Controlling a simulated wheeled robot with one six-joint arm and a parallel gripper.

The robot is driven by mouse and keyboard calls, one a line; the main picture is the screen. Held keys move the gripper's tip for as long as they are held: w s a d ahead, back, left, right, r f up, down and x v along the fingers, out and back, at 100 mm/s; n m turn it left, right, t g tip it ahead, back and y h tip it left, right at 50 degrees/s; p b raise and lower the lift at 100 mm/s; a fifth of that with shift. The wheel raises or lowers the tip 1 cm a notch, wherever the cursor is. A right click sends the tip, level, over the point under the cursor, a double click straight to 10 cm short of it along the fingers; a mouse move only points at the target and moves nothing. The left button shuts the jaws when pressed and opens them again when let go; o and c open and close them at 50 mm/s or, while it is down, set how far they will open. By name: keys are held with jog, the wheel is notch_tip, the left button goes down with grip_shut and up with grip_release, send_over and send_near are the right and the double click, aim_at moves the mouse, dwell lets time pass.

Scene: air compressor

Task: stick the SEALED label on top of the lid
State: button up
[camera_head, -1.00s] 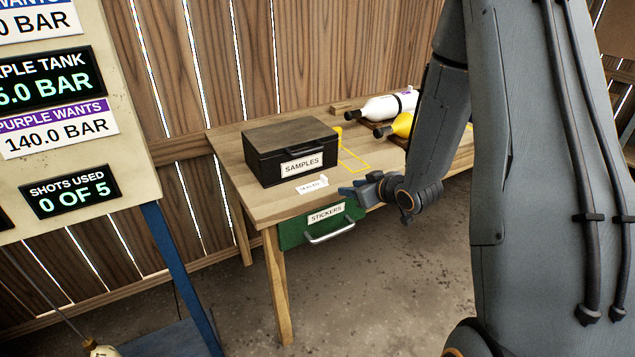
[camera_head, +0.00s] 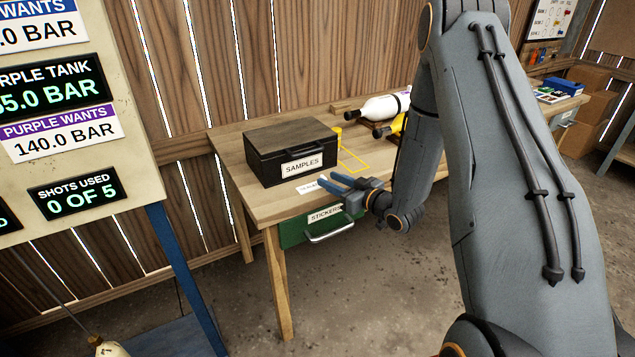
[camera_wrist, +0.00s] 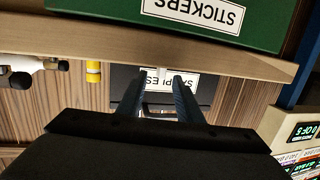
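The black SAMPLES box (camera_head: 285,165) stands on the wooden table with its dark lid (camera_head: 288,133) shut. A pale strip between the fingers there is too unclear to name.
A green STICKERS drawer (camera_head: 292,232) with a metal handle hangs under the table's front edge. A display panel (camera_head: 75,110) stands at the left.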

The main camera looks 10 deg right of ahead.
jog(key=shift+x, duration=0.95)
grip_shut()
jog(key=shift+d+r, duration=0.1)
jog(key=r, duration=0.2)
jog(key=r+b, duration=0.1)
jog(key=r, duration=0.1)
jog(key=s+r, duration=0.1)
jog(key=r, duration=0.1)
jog(key=shift+s+d+r+b, duration=0.1)
jog(key=shift+d+r+b, duration=0.15)
jog(key=shift+r+b, duration=0.15)
jog(key=s+d+b, duration=0.1)
jog(key=s+d, duration=0.1)
jog(key=s, duration=0.7)
jog(key=s+d+b, duration=0.1)
jog(key=s+d, duration=0.2)
jog(key=s, duration=0.5)
jog(key=shift+s+d, duration=0.3)
jog(key=shift+s, duration=0.1)
